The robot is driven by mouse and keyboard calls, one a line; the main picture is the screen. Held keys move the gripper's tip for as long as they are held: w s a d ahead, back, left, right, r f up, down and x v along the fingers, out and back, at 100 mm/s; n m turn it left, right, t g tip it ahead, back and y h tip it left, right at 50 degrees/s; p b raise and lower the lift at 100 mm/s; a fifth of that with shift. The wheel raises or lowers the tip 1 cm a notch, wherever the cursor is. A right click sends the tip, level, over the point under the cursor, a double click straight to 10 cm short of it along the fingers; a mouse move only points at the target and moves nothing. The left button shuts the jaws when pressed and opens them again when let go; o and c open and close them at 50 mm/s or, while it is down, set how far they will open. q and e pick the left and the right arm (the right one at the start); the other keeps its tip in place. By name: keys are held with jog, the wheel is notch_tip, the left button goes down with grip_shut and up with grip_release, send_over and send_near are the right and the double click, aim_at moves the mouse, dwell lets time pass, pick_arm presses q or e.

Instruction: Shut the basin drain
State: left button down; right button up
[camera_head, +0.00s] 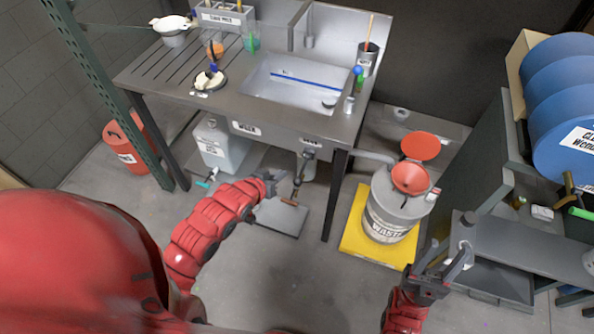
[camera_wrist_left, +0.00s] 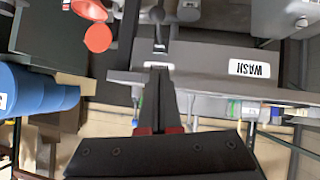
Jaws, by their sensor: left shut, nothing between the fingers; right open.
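The grey metal basin (camera_head: 262,92) is set in the sink bench, with a blue line along its inside wall. A small dark round piece (camera_head: 329,102) sits at its right end. Under the bench front a drain pipe with a valve (camera_head: 308,155) hangs down; a dark stem runs below it to a reddish-brown piece (camera_head: 290,201). My left gripper (camera_head: 270,181) is shut and empty, low in front of the bench, left of the pipe. In the left wrist view its fingers (camera_wrist_left: 158,68) point toward a dark fitting (camera_wrist_left: 160,47). My right gripper (camera_head: 455,262) is open and empty at the lower right.
A white jug (camera_head: 220,150) stands under the bench. Blue drums (camera_head: 565,110) and a grey shelf (camera_head: 500,240) are at the right. The floor in front is clear.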

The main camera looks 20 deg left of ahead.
pick_arm(q)
jog(key=p, duration=0.2)
send_near(302, 169)
jog(key=w, duration=0.2)
jog(key=w+r, duration=0.1)
jog(key=shift+w+d+r, duration=0.1)
jog(key=shift+w+d, duration=0.05)
jog(key=shift+w, duration=0.25)
jog(key=f, duration=0.3)
jog(key=shift+w+d, duration=0.3)
jog(key=shift+w, duration=0.05)
jog(key=shift+w+d+f+p, duration=0.15)
jog(key=shift+f+p, duration=0.15)
jog(key=shift+f, duration=0.4)
